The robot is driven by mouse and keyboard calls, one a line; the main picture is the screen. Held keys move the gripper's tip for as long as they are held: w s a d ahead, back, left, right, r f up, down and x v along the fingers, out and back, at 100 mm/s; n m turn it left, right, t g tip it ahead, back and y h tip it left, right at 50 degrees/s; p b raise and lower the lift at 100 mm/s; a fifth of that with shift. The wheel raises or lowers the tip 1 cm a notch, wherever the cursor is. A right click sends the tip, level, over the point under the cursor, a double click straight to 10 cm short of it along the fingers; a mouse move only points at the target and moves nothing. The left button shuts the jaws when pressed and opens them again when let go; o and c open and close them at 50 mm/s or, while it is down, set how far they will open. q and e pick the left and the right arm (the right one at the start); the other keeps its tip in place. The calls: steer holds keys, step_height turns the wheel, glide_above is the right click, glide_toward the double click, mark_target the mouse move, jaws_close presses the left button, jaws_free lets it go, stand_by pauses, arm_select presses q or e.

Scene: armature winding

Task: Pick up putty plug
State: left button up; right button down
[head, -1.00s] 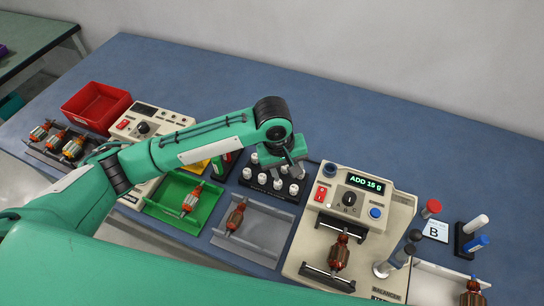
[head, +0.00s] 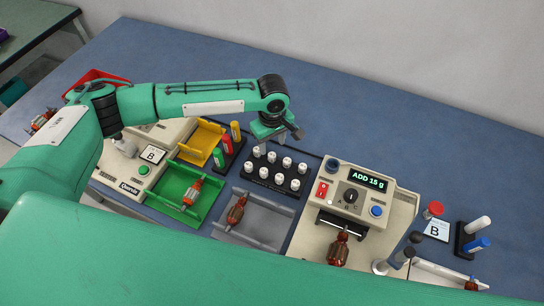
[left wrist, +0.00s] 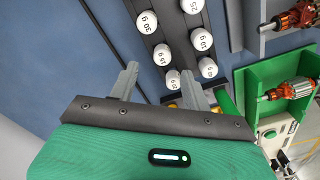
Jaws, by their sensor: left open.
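The putty plugs (head: 287,162) are several white-topped pieces standing in rows in a black rack (head: 265,186) at the middle of the bench. In the left wrist view their tops carry gram labels, among them a 30 g plug (left wrist: 147,22) and a 15 g plug (left wrist: 162,54). My left gripper (head: 277,139) is open just behind the rack, above its far row. In the left wrist view its fingers (left wrist: 162,88) are apart with nothing held between them, and plugs show beyond the tips. My right gripper is not in view.
The balancer (head: 340,200) right of the rack displays "ADD 15 g" and holds an armature (head: 339,248). A grey tray (head: 265,228) and a green tray (head: 172,190) hold armatures. Colored tubes (head: 226,146) stand left of the rack. The bench behind is clear.

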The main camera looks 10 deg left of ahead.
mark_target(272, 155)
arm_select(q)
steer(key=f, duration=0.1)
steer(key=f+p, duration=0.1)
steer(key=f, duration=0.1)
steer(key=f+p, duration=0.1)
steer(key=f, duration=0.1)
steer(key=shift+s+f, duration=0.2)
steer(key=shift+s, duration=0.1)
steer(key=shift+f, duration=0.2)
steer(key=c, duration=0.9)
